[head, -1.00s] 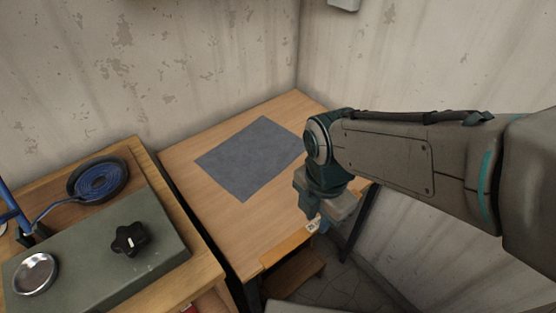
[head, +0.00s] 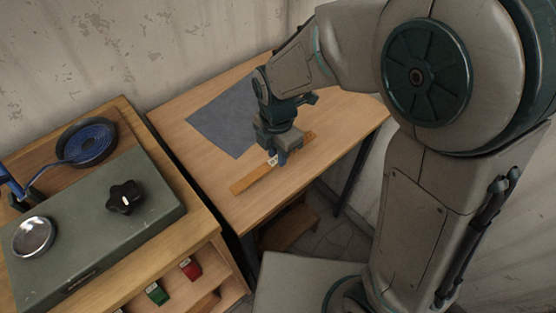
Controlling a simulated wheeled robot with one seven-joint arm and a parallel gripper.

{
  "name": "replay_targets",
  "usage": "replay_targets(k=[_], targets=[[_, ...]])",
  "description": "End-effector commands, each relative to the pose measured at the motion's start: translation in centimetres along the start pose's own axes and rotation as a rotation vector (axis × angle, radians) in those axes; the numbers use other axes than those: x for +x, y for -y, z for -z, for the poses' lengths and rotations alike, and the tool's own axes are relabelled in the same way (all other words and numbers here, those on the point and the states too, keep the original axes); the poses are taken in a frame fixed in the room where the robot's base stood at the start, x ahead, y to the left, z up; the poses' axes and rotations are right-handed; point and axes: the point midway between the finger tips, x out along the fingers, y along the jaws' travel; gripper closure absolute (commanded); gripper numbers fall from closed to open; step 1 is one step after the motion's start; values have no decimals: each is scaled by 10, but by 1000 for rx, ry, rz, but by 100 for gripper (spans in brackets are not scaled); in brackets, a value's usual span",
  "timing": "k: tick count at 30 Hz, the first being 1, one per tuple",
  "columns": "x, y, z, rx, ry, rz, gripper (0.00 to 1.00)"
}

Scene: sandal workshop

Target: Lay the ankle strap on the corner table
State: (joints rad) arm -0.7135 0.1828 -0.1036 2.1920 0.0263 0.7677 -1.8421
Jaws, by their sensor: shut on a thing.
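The ankle strap (head: 252,181) is a long tan-orange strip with a small pale label near its middle. It is at the front part of the corner table (head: 205,170), a light wooden top in the corner of the room. My gripper (head: 281,157) points down and is shut on the strap near its label. The strap appears at or just above the table top; I cannot tell whether it touches. A dark grey mat (head: 222,118) lies flat on the table behind my gripper, and my arm hides part of it.
A wooden stool (head: 289,229) is under the table. The table's left front is bare.

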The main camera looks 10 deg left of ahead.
Motion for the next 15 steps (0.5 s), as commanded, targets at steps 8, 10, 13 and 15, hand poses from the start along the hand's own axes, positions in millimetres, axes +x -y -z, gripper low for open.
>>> replay_targets(k=[8, 10, 13, 15], targets=[[34, -1, 0, 0, -1, 3, 100], [40, -1, 0, 0, 0, 2, 100], [41, -1, 0, 0, 0, -1, 100], [41, -1, 0, 0, 0, -1, 100]])
